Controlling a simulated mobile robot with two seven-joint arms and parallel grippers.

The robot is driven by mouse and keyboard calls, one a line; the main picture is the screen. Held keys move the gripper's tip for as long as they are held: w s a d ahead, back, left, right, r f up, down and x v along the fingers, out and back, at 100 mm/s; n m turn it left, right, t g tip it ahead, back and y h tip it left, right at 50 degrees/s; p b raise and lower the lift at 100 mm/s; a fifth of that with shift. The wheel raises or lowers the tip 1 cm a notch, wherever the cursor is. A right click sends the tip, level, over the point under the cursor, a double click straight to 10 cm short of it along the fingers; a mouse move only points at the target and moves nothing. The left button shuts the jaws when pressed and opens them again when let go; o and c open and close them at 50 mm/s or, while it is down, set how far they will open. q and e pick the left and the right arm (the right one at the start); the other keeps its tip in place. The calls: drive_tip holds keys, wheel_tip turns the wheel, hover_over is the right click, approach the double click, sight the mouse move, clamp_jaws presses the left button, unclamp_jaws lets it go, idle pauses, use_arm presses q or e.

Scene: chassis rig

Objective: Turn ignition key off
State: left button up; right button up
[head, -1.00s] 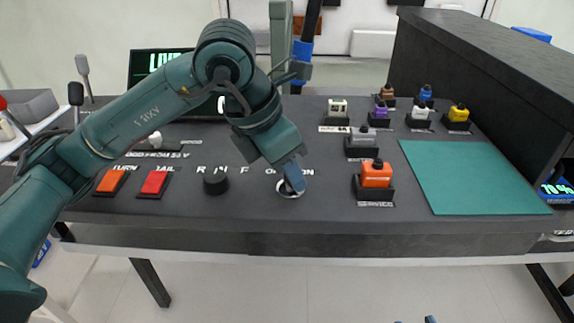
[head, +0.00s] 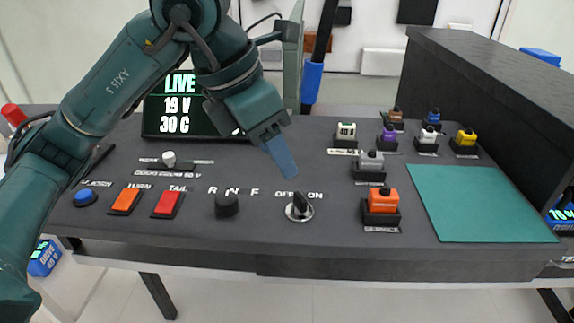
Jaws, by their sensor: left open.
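The ignition key (head: 300,206) is a black key in a round silver lock on the dark panel, under the OFF and ON labels. It stands nearly upright in the picture; I cannot tell for certain which label it points to. My left gripper (head: 281,158), with blue fingertips, is above and behind the key, apart from it. It is open and holds nothing visible; its two fingers overlap in this view. My right gripper is not in view.
Left of the key are a black R N F knob (head: 227,205), a red switch (head: 168,204) and an orange switch (head: 125,201). An orange block (head: 382,201) stands on the right, near a teal mat (head: 483,205). A lit screen (head: 180,125) is behind.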

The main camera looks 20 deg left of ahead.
use_arm(q)
drive_tip(key=shift+v, duration=1.65)
drive_tip(key=shift+w, duration=0.1)
